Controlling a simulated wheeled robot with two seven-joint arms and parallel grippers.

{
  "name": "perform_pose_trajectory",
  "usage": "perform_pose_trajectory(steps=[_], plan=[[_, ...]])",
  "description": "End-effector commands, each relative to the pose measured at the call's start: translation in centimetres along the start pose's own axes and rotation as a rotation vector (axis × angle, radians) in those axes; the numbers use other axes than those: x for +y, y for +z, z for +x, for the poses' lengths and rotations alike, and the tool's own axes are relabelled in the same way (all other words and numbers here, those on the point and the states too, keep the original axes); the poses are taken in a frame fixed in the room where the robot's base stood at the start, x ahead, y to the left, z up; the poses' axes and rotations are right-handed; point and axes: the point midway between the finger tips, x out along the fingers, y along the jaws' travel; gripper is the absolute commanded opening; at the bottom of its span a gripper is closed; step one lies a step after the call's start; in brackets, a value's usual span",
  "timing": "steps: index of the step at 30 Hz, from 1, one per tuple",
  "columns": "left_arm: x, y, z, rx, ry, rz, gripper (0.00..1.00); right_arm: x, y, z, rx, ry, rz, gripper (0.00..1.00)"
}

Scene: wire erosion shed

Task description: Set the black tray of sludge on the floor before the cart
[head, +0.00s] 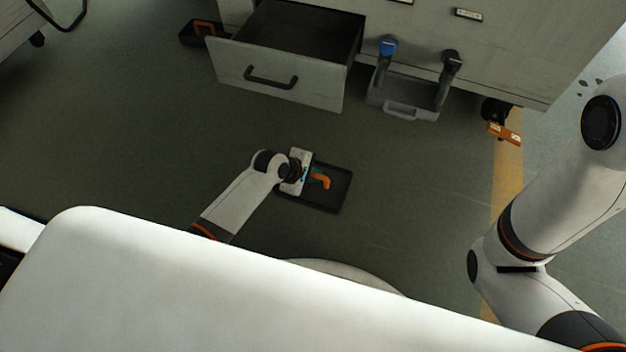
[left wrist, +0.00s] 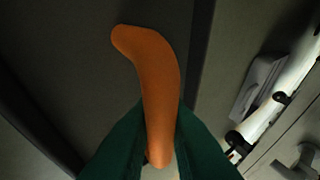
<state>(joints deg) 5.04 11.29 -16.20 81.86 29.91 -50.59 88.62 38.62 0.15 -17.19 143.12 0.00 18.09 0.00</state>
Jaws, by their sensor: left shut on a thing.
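The black tray (head: 338,198) is a shallow rectangle with a dark inside, in the middle of the head view, in front of the cart (head: 520,45). Sludge cannot be told apart from its dark inside. A bent orange handle (head: 322,181) shows over it. My left gripper (head: 309,178) is over the tray's left part, shut on this handle. In the left wrist view the orange handle (left wrist: 160,90) stands between the green fingers (left wrist: 155,150), with dark tray surface behind it. I cannot tell whether the tray touches the floor. My right arm shows at the right; its gripper is out of view.
The cart's drawer (head: 275,75) stands open. The floor (head: 130,140) left of my gripper is clear.

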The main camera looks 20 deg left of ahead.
Motion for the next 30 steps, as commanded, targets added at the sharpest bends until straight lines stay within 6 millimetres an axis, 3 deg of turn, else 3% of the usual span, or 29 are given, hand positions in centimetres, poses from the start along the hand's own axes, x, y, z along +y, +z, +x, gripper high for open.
perform_pose_trajectory(steps=[1,4,16,17,20,30], plan=[[0.5,0.3,1.0,0.001,-0.005,0.001,0.00,0.2,0.5,-1.0,-0.003,0.001,0.000,0.36],[1.0,0.6,1.8,0.001,-0.006,0.002,0.00,0.4,0.9,-1.4,-0.011,0.004,-0.001,0.36],[1.0,0.7,1.9,0.001,-0.006,0.001,0.00,0.4,0.9,-1.2,-0.013,0.006,-0.002,0.36],[1.3,0.7,2.0,0.000,0.000,0.001,0.17,0.4,0.9,-1.2,-0.014,0.006,-0.002,0.36],[1.3,0.7,2.0,0.000,0.000,0.001,0.34,0.4,0.9,-1.2,-0.014,0.006,-0.002,0.36],[1.2,0.7,1.9,0.000,-0.001,0.002,0.36,0.5,0.9,-1.2,-0.014,0.006,-0.001,0.36]])
